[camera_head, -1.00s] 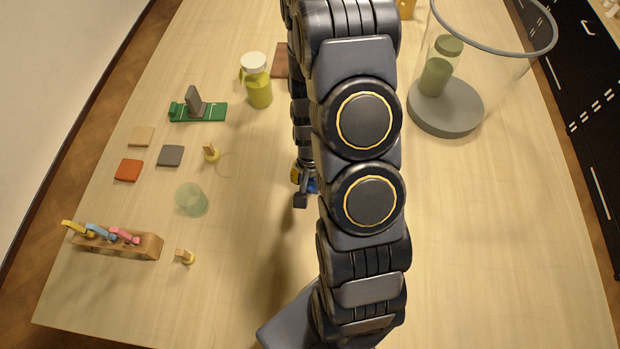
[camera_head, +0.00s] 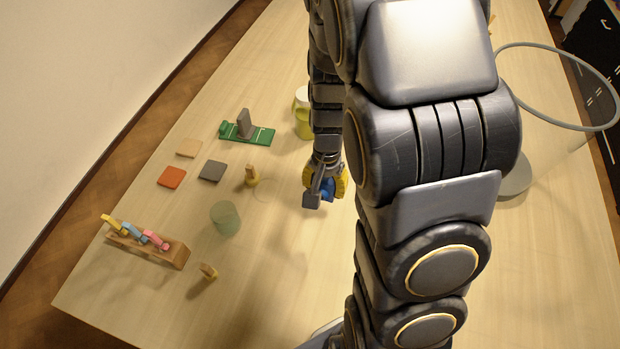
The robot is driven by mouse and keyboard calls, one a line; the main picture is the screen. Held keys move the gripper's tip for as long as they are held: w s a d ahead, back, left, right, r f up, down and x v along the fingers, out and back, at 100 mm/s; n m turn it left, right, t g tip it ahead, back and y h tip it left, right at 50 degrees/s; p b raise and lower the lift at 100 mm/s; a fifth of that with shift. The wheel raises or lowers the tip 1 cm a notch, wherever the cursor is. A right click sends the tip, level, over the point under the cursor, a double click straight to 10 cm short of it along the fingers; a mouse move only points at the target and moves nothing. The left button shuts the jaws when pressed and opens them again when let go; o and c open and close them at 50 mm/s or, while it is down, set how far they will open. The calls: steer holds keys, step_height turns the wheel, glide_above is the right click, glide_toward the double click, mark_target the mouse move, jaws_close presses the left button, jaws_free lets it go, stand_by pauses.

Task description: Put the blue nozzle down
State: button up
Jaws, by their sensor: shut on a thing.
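My gripper (camera_head: 322,196) is near the middle of the table, to the right of the small wood-and-yellow piece. It is shut on the blue nozzle (camera_head: 327,187), of which only a small blue patch shows between the dark and yellow finger parts. I cannot tell whether the nozzle touches the table. A wooden rack (camera_head: 170,253) at the left front holds yellow, blue and pink pieces. A faint ring mark (camera_head: 266,190) lies on the table left of the gripper.
A wood-and-yellow piece (camera_head: 251,177), another one (camera_head: 208,271), a translucent green cup (camera_head: 225,218) and flat tiles, one red (camera_head: 172,177), stand left of the gripper. A green base (camera_head: 258,136) lies behind.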

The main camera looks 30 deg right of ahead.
steer(key=shift+n, duration=0.5)
steer(key=w+f, duration=0.2)
steer(key=w, duration=0.3)
steer(key=w+f, duration=0.2)
steer(key=w, duration=0.3)
steer(key=w+f, duration=0.3)
steer(key=w, duration=0.2)
steer(key=shift+f, duration=0.1)
steer(key=shift+w+f, duration=0.45)
steer(key=shift+f, duration=1.75)
steer(key=shift+f, duration=0.1)
steer(key=o, duration=1.1)
